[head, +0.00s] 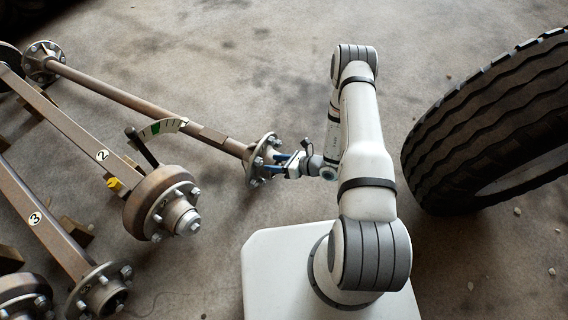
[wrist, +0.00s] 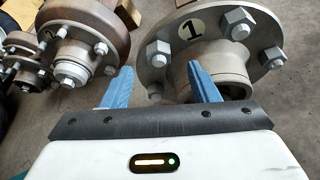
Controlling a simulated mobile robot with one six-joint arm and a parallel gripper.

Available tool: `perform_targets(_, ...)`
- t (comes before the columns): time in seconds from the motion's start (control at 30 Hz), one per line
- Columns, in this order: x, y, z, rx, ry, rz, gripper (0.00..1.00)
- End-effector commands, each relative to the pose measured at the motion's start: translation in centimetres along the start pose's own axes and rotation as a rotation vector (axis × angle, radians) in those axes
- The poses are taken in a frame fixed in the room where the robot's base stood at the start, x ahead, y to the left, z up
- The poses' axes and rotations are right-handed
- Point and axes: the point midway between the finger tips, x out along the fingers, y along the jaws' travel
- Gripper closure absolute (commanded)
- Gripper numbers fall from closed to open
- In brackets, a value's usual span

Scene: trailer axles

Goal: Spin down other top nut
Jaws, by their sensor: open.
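The hub flange of the axle marked 1 (wrist: 190,29) faces me in the wrist view, with several grey hex nuts or bolt heads around it. Two sit on its upper rim, left (wrist: 158,53) and right (wrist: 238,22); another is at the right edge (wrist: 273,57). In the head view this flange (head: 256,158) is at the near end of a long bare axle. My gripper (wrist: 162,72) is open, its blue fingers apart and nothing visible between them. The left finger is left of the flange and the right overlaps its centre. In the head view my gripper (head: 286,163) is close beside the flange; contact is unclear.
The axle marked 2 (head: 103,157) ends in a drum hub (head: 160,203), left of the flange; a lever with a green-marked scale (head: 160,128) stands behind it. The axle marked 3 (head: 37,220) is further left. A large tyre (head: 490,120) is at right. Floor behind my arm is open.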

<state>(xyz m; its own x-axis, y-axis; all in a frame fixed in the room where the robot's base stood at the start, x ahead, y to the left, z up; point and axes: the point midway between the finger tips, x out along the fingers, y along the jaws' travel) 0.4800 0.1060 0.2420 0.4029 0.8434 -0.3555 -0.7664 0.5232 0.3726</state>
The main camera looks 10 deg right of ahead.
Motion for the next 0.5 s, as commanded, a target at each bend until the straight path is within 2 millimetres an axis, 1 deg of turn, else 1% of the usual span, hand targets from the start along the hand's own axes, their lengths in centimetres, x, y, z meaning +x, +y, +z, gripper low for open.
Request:
perform_targets(0.03,1.0,0.0,-0.3,-0.003,0.002,0.005,0.45)
perform_targets(0.2,3.5,0.0,-0.2,-0.003,0.001,0.005,0.45)
perform_targets(0.33,4.6,0.0,-0.1,-0.002,0.000,0.004,0.45)
perform_targets(0.5,5.0,0.1,0.0,-0.001,0.000,0.003,0.45)
